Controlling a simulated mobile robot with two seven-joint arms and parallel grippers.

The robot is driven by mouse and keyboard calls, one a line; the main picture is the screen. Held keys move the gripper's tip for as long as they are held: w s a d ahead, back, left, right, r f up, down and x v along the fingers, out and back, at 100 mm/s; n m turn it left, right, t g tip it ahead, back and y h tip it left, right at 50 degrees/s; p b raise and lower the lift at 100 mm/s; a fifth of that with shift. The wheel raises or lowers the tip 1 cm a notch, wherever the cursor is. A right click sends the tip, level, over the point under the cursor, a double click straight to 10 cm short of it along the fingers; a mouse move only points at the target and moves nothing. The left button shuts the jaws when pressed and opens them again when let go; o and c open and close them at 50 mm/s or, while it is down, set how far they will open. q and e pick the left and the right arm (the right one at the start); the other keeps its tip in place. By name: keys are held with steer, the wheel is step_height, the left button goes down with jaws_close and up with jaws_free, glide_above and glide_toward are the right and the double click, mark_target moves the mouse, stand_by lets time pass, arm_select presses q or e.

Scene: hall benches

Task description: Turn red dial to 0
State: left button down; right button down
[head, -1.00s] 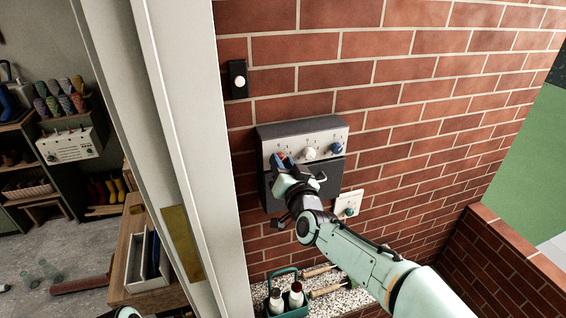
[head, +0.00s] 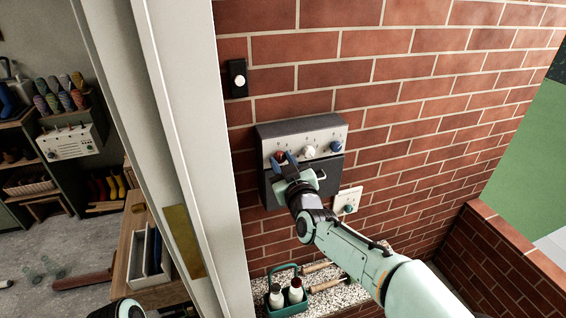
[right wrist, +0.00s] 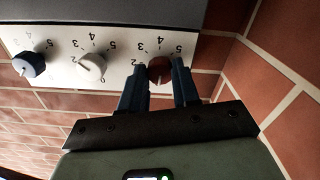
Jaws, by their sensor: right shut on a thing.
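The red dial (head: 280,156) is the leftmost of three dials on the white strip of a grey wall box (head: 306,131) in the head view. In the right wrist view, which is upside down, the red dial (right wrist: 160,70) sits between the two blue fingers of my right gripper (right wrist: 160,76). The right gripper (head: 284,161) is shut on it. Digits 2 to 5 show around the dial; its 0 is hidden and I cannot tell where its pointer stands. Only a piece of my left arm shows at the bottom edge.
A white dial (head: 309,153) and a blue dial (head: 336,147) are on the same strip. A teal caddy with bottles (head: 287,297) stands on the ledge below. A pale post (head: 170,130) is at left.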

stand_by(0.5)
steer(key=c, duration=0.8)
jaws_free()
steer(key=b+v, duration=0.1)
steer(key=v, duration=1.2)
steer(key=shift+s, duration=0.25)
